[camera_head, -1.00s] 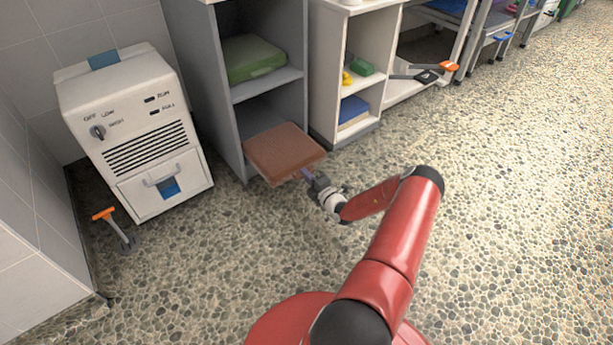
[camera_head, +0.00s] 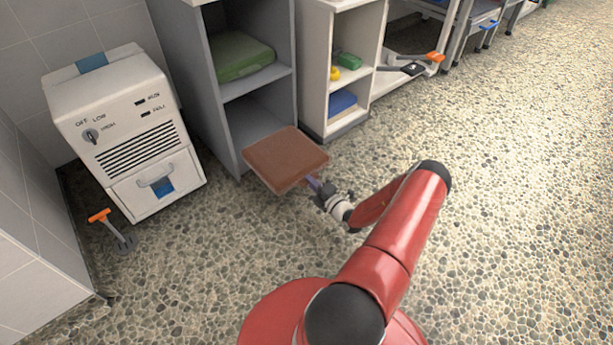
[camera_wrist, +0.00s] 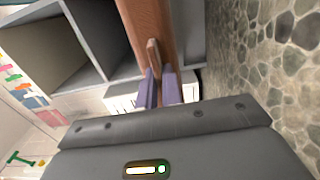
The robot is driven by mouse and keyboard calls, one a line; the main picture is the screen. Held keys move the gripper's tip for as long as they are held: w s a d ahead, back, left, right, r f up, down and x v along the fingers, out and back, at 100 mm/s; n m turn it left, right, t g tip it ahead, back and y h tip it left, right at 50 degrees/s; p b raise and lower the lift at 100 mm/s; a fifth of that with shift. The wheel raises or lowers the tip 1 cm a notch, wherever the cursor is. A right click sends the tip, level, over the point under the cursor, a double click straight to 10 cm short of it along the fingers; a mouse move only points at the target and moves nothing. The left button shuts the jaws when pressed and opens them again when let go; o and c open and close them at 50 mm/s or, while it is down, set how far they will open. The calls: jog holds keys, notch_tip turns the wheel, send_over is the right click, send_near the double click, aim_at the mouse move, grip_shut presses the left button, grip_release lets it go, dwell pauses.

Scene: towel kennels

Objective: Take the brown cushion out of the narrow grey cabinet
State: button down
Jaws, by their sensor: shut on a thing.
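The brown cushion (camera_head: 286,158) is a flat square slab held level in the air in front of the narrow grey cabinet (camera_head: 193,85). In the head view it looks clear of the lower compartment or nearly so; its far corner overlaps the opening. My gripper (camera_head: 318,186) is shut on the cushion's near edge. In the wrist view the purple fingertips of my gripper (camera_wrist: 158,88) pinch the brown cushion (camera_wrist: 150,25) edge-on. A green cushion (camera_head: 240,55) lies in the cabinet's upper compartment.
A white machine (camera_head: 125,130) stands left of the cabinet, with an orange-handled tool (camera_head: 112,228) on the floor before it. A white shelf unit (camera_head: 313,70) with small items stands to the right. The pebbled floor (camera_head: 510,190) is open at right.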

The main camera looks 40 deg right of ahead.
jog(key=s+p, duration=0.2)
jog(key=s, duration=0.2)
notch_tip(320, 180, up, 30)
jog(key=s+p, duration=0.3)
jog(key=p, duration=0.8)
jog(key=shift+d+f, duration=0.2)
jog(key=shift+f, duration=0.05)
dwell(0.7)
